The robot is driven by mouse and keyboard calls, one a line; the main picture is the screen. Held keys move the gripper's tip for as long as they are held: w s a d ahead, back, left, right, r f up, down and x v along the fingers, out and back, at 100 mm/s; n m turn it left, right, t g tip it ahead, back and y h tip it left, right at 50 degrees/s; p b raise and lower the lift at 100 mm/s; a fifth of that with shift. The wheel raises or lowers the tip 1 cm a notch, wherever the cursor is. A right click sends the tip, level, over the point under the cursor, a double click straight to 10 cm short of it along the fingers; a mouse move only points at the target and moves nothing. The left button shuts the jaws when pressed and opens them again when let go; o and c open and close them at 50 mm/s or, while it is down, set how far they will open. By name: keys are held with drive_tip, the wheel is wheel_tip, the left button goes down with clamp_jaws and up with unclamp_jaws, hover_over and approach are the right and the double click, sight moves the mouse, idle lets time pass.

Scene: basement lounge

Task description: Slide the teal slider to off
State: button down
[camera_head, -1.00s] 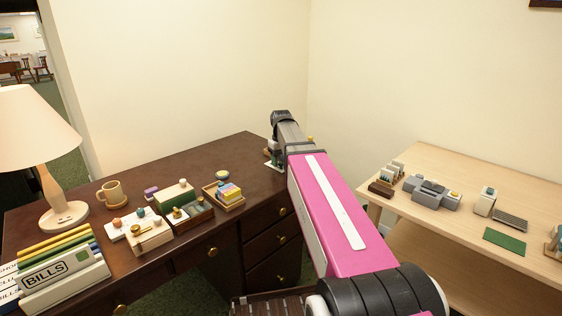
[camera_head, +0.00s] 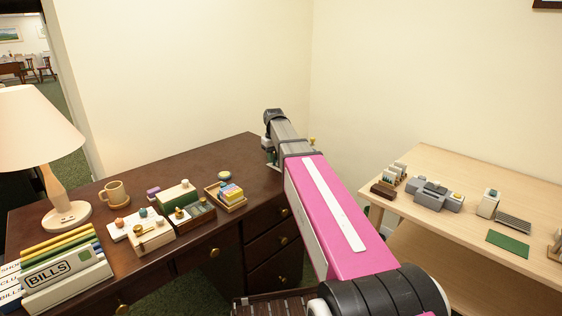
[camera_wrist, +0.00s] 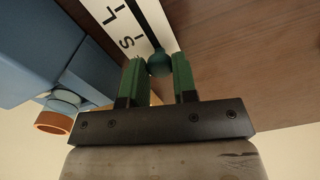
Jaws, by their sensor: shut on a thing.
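The teal slider (camera_wrist: 159,62) shows in the wrist view as a round knob at the near end of a dark slot. The slot runs along a white plate (camera_wrist: 122,24) with black letters, only partly in view. The fingers of my gripper (camera_wrist: 158,82) stand on either side of the knob and are shut on it. In the head view my gripper (camera_head: 271,158) is at the far right corner of the dark desk (camera_head: 150,165), largely hidden by my arm. The slider cannot be made out in the head view.
A blue block-like object (camera_wrist: 50,45) with an orange ring (camera_wrist: 53,122) is close left of my gripper in the wrist view. Small boxes and a tray (camera_head: 232,205) stand on the desk's middle. A lamp (camera_head: 62,205) is at left; a light table (camera_head: 470,180) is at right.

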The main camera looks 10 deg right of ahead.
drive_tip(key=shift+w+a, duration=0.3)
drive_tip(key=shift+w, duration=0.15)
drive_tip(key=c, duration=0.9)
unclamp_jaws()
drive_tip(key=shift+r, duration=0.1)
wheel_tip(320, 180, up, 11)
drive_tip(key=shift+f, duration=0.2)
